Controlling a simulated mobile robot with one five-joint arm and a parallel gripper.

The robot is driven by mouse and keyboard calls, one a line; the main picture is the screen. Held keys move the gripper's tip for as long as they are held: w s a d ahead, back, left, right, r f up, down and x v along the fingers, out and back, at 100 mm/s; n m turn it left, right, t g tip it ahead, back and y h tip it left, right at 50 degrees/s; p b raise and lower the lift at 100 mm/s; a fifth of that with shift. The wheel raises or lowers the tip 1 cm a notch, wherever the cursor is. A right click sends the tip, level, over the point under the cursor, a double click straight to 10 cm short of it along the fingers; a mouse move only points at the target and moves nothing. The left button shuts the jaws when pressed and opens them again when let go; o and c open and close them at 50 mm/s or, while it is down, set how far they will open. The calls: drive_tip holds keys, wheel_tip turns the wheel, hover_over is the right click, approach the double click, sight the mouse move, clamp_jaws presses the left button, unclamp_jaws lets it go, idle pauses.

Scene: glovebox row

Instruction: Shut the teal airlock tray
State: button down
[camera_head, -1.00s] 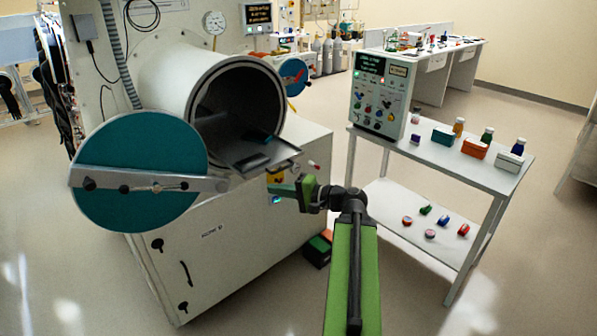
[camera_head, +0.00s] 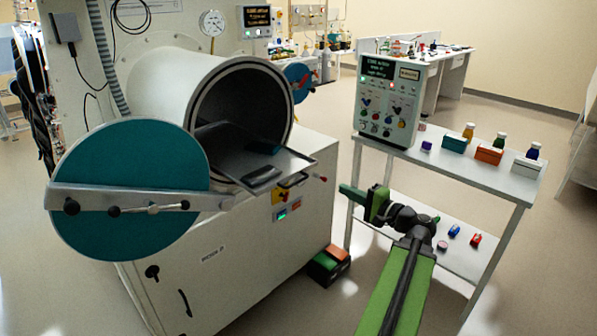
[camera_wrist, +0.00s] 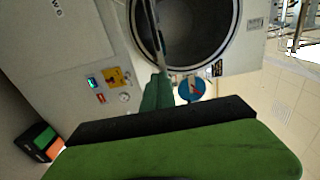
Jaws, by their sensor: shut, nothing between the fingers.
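The airlock tray (camera_head: 290,162) is a flat grey tray with a dark handle at its front. It sticks out of the open round chamber (camera_head: 245,110), beside the teal round door (camera_head: 130,165), which is swung open to the left. My gripper (camera_head: 345,190) is shut and empty, to the right of the tray's front edge and apart from it in the head view. In the wrist view the shut teal fingers (camera_wrist: 157,95) point towards the chamber mouth (camera_wrist: 195,30), and the tray (camera_wrist: 148,30) shows nearly edge-on beyond them.
A white cart (camera_head: 460,175) with a control box (camera_head: 388,100), small boxes and bottles stands right of my arm. Small items lie on its lower shelf. A black bin (camera_head: 328,265) with green and orange tops sits on the floor by the airlock cabinet (camera_head: 230,270). Floor shows between cabinet and cart.

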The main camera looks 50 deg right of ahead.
drive_tip(key=shift+d, duration=0.1)
approach(306, 169)
drive_tip(key=w, duration=0.7)
drive_tip(key=shift+d, duration=0.1)
